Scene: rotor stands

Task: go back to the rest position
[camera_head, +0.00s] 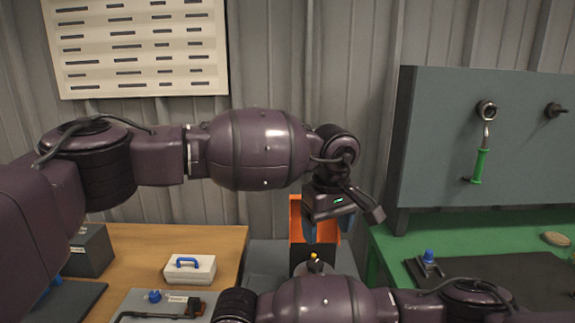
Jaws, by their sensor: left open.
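My left arm reaches in from the left across the middle of the view, its wrist bent down. My left gripper (321,236) hangs below that wrist, in front of an orange bin (296,222) and above a grey piece with a yellow top (314,264). Its fingers point down and stand apart, with nothing seen between them. My right arm crosses the bottom of the view from the right, below the left arm. Its gripper is out of the picture.
A wooden table (220,240) at left holds a white case with a blue handle (190,270) and a dark grey box (90,250). At right, a green bench (400,250) carries a grey panel (430,140) with a green-handled tool (480,165) hanging on it.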

